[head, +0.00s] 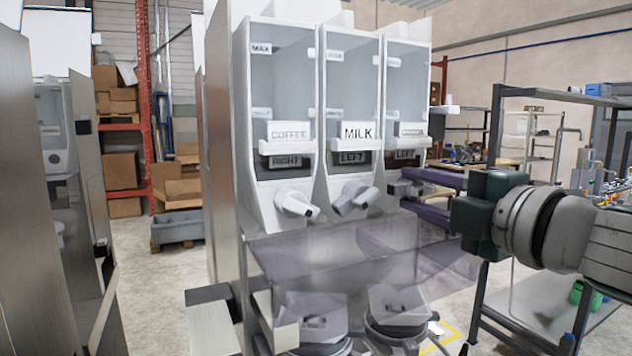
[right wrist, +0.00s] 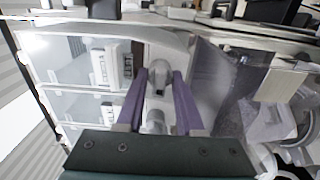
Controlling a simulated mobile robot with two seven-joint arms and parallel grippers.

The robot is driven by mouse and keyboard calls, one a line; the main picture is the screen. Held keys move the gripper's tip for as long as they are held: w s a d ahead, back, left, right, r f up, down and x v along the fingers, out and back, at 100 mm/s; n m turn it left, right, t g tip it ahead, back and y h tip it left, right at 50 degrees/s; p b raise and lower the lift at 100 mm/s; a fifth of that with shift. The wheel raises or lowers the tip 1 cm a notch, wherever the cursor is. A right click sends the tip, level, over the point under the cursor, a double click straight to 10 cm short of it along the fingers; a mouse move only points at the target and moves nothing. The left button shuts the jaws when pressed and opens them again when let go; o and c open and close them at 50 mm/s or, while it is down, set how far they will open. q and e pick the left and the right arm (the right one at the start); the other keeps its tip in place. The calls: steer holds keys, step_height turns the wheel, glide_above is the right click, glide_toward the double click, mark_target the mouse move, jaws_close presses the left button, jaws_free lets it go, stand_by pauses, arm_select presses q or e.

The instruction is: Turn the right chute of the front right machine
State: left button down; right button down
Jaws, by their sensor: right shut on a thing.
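The machine holds three clear dispensers in a row in the head view. The left one, labelled COFFEE (head: 288,131), has a white chute (head: 296,203). The middle one, labelled MILK (head: 359,132), has a white chute (head: 356,197) tilted to one side. The right dispenser (head: 405,85) has its right chute (right wrist: 158,76) between the purple fingers of my right gripper (head: 412,190), which is shut on it. In the right wrist view, a finger of the gripper (right wrist: 159,92) lies on each side of the chute. The fingers hide most of this chute in the head view. My left gripper is not in view.
A clear shelf (head: 340,255) juts out below the chutes, with dark-rimmed containers (head: 398,305) under it. Another machine (head: 60,150) stands at the left. A dark metal rack (head: 545,95) stands at the right. Open floor lies between the machines.

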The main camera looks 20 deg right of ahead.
steer(key=n, duration=0.4)
steer(key=shift+n+p, duration=0.4)
steer(key=shift+f+n, duration=0.1)
steer(key=shift+n, duration=0.4)
steer(key=c, duration=0.9)
jaws_free()
